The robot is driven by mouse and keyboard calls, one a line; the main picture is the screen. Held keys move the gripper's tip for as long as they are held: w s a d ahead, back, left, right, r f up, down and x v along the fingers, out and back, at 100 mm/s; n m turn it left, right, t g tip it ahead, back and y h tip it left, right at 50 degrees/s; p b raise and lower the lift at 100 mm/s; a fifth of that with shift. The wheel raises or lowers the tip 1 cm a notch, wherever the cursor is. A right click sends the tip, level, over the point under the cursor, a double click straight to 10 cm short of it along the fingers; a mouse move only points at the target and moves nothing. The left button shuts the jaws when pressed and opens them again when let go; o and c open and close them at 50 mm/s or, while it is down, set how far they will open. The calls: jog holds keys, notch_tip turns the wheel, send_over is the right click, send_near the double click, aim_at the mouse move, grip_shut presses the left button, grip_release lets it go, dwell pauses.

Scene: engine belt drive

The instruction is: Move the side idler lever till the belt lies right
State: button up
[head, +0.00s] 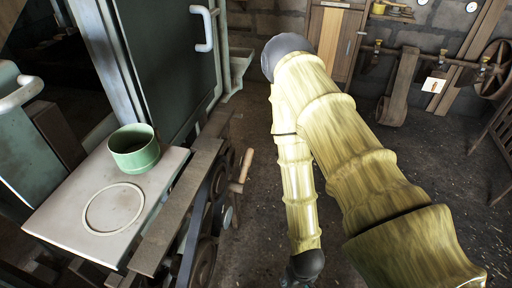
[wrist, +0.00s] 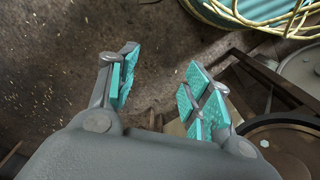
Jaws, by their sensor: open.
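The belt drive stands at lower centre-left in the head view, with a dark belt (head: 193,232) running around dark pulleys (head: 205,262). A lever with a pale wooden handle (head: 241,171) sticks out from its right side; I take it for the side idler lever. In the wrist view my gripper (wrist: 160,88) is open, with teal pads and nothing between them. A dark round wheel (wrist: 290,148) lies right of the right finger. I cannot surely pick out the lever there. How the belt lies on the pulleys is too small to tell.
A pale tabletop (head: 65,217) at left holds a green round pot (head: 134,148) and a flat ring (head: 113,209). A dark green cabinet (head: 165,60) stands behind. A teal thing with yellow cord (wrist: 250,12) is at the wrist view's top right.

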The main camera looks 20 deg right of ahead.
jog(key=w+r+m+t+b, duration=0.1)
jog(key=w+t+b, duration=0.1)
jog(key=w, duration=1)
jog(key=m+t+y+b, duration=0.4)
jog(key=b, duration=0.2)
send_near(252, 151)
jog(key=shift+x, duration=5.75)
grip_shut()
